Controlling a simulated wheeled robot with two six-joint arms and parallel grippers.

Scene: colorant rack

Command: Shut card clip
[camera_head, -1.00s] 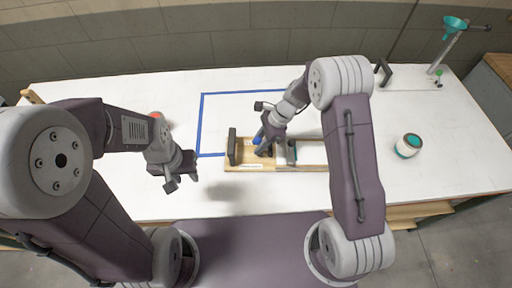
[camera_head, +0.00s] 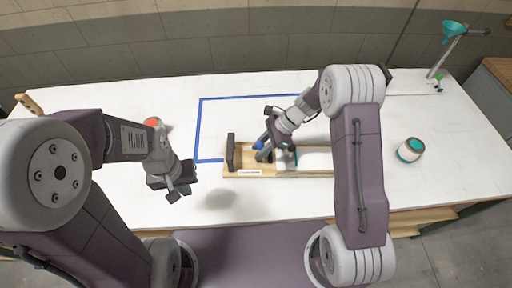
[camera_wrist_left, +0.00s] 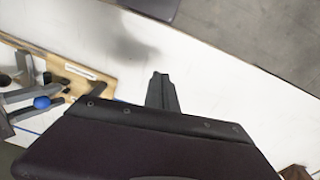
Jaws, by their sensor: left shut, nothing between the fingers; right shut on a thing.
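The card clip appears to be the fixture with a blue knob (camera_head: 258,145) on a wooden board (camera_head: 242,173) in the middle of the table. The blue knob also shows in the left wrist view (camera_wrist_left: 42,102). My right gripper (camera_head: 264,154) reaches down beside the knob. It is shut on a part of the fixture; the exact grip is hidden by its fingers. A dark upright block (camera_head: 231,152) stands at the board's left end. My left gripper (camera_head: 178,194) is shut and empty, above the table left of the board. Its fingers show in the left wrist view (camera_wrist_left: 161,93).
Blue tape (camera_head: 199,128) outlines an area behind the board. A white and teal jar (camera_head: 410,150) stands at right, with a teal funnel (camera_head: 454,27) on a stand behind. A red-topped thing (camera_head: 152,122) is partly behind my left arm. The front left table is clear.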

